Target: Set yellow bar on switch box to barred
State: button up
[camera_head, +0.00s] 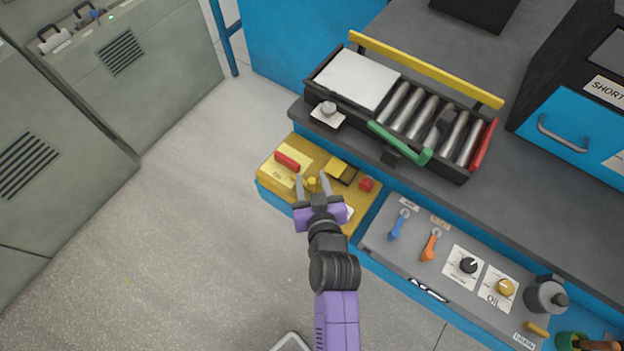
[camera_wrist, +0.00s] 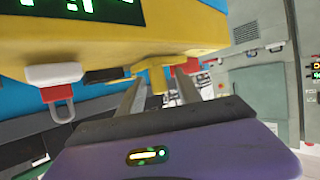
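The yellow switch box (camera_head: 272,166) sits on the low blue unit below the counter in the head view. A small yellow bar (camera_head: 312,184) stands out on it, between my fingertips. My gripper (camera_head: 312,178) reaches the box from the front with its fingers apart. In the wrist view my gripper (camera_wrist: 160,92) is open, with the yellow bar (camera_wrist: 154,78) just ahead between the fingers. I see no finger clearly touching it. The bar's setting is too small to read. The box's yellow body (camera_wrist: 200,30) fills the wrist view's top.
The box also carries a red handle (camera_head: 287,162) and a red knob (camera_head: 367,184). A battery tray with a long yellow rail (camera_head: 425,68) stands on the counter behind. A grey panel (camera_head: 385,248) with blue and orange levers lies to the right. The floor (camera_head: 190,240) at left is clear.

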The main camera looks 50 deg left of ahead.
jog(key=v, duration=0.7)
jog(key=shift+s+d+r+b, duration=0.15)
jog(key=shift+s+d+b, duration=0.05)
jog(key=shift+d+b, duration=0.2)
